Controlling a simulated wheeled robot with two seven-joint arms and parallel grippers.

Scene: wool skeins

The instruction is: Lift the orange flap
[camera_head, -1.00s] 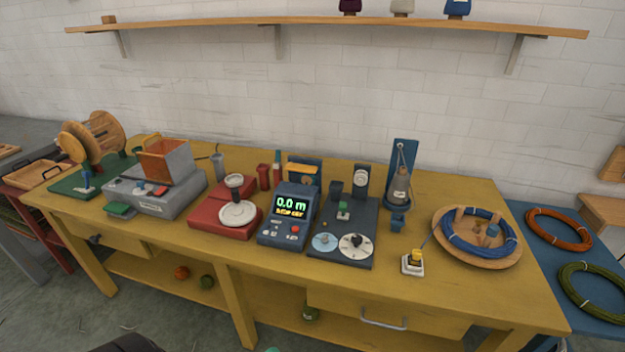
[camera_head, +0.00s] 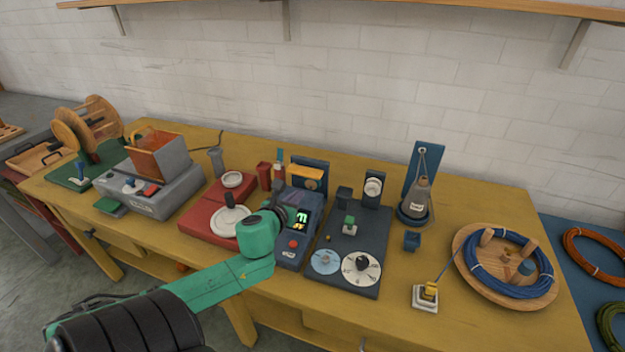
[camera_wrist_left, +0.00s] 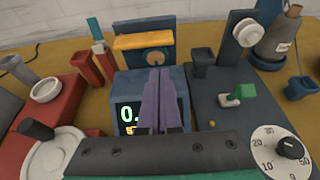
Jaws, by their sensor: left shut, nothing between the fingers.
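The orange flap (camera_head: 307,177) sits on the front of a dark blue box (camera_head: 318,165) at the back of the yellow table. In the left wrist view the flap (camera_wrist_left: 143,41) lies level across the upper part of the box, above a round tan spot. My left gripper (camera_head: 292,197) is over the meter with the green digits (camera_head: 302,218), in front of the flap and apart from it. In the left wrist view its two purple fingers (camera_wrist_left: 161,74) are together, empty, and point toward the box. They hide part of the meter's screen. My right gripper is not in view.
Left of the flap stand a red holder (camera_head: 264,176) and a red scale base (camera_head: 203,215). Right of it is a dark panel with dials (camera_head: 372,225). A wooden tray with blue cable (camera_head: 535,293) lies at the right. Bare table shows at the front right.

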